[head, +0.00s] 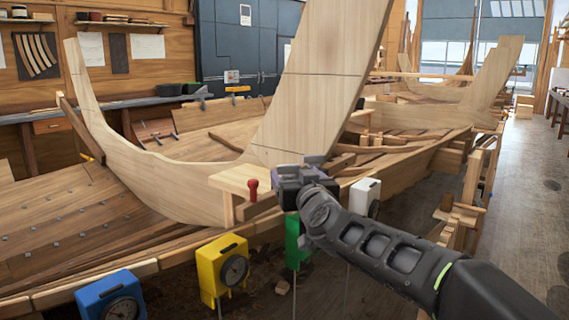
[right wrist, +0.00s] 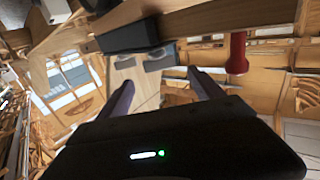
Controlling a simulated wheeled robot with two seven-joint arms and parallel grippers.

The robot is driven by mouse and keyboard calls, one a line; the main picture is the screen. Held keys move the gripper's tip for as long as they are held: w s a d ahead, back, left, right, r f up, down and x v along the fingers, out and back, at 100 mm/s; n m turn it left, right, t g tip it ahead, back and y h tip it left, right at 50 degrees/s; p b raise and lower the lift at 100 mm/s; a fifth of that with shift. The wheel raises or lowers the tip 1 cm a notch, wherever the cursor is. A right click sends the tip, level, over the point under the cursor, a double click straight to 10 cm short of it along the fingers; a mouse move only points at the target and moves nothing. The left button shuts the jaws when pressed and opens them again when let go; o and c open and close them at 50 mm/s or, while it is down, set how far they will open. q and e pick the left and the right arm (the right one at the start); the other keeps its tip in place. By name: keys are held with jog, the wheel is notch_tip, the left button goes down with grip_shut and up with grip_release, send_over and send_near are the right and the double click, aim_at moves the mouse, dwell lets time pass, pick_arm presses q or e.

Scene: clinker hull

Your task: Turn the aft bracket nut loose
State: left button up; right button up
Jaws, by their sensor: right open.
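My right gripper (head: 302,180) is at the outer end of the light wooden ledge (head: 238,178) on the hull's edge. In the right wrist view its two fingers (right wrist: 162,88) are spread, with nothing between them. Beyond the fingers, a dark block with grey rounded parts (right wrist: 140,50) sits against the wood; I cannot tell which part is the aft bracket nut. In the head view the gripper hides that spot. My left gripper is not in view.
Along the hull's near side stand a blue dial box (head: 110,298), a yellow one (head: 222,265), a green one (head: 292,240) partly behind my arm, and a white one (head: 365,193). A tall wooden stem board (head: 320,80) rises behind the gripper. The floor at right (head: 520,220) is clear.

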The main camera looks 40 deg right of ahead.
aim_at(289, 167)
jog(key=shift+p+x, duration=0.3)
jog(key=shift+x, duration=3.55)
jog(key=c, duration=1.4)
